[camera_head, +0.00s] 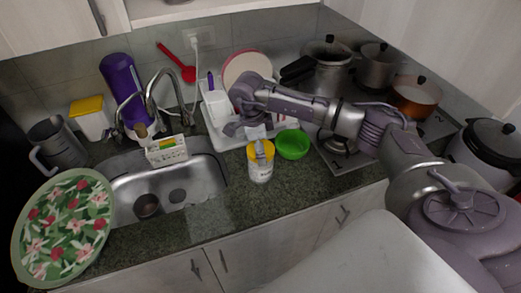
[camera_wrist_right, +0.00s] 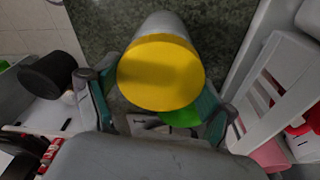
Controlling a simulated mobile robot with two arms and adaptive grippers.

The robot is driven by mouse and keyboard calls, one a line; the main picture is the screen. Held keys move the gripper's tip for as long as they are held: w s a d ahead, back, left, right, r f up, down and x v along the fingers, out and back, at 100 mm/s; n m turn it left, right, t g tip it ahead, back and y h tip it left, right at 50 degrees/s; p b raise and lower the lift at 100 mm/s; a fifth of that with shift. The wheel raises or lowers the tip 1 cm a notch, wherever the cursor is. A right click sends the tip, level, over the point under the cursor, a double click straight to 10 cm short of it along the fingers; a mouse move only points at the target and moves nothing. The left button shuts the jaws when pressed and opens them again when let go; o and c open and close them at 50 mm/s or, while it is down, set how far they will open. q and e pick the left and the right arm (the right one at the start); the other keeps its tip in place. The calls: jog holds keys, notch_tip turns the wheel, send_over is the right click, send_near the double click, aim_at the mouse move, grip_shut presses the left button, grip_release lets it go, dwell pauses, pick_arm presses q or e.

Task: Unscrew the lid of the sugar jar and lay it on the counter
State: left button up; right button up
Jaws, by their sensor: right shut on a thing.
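The sugar jar (camera_head: 261,173) is pale with a yellow lid (camera_wrist_right: 160,72) and stands upright on the granite counter in front of the dish rack. The lid sits on top of the jar in the right wrist view. My right gripper (camera_head: 261,146) comes down over the jar from above. Its two fingers are on either side of the lid, shut on it. I cannot tell whether the lid has turned. My left gripper is not in view.
A green bowl (camera_head: 293,144) stands just right of the jar. The sink (camera_head: 205,170) lies to the left, with a sponge holder (camera_head: 167,151). The stove with pots is at the right. Bare counter (camera_head: 235,205) lies in front of the jar.

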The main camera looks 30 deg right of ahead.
jog(key=n+t+b, duration=0.1)
jog(key=n+b, duration=0.2)
jog(key=n, duration=0.3)
jog(key=shift+n, duration=0.3)
jog(key=shift+n+b, duration=0.35)
jog(key=shift+n, duration=0.25)
jog(key=shift+n+b, duration=0.6)
jog(key=shift+n, duration=0.1)
jog(key=n+t+b, duration=0.1)
jog(key=n+b, duration=0.2)
jog(key=n, duration=0.3)
jog(key=shift+r+n+y, duration=0.15)
jog(key=shift+n+y, duration=0.15)
jog(key=shift+n, duration=0.6)
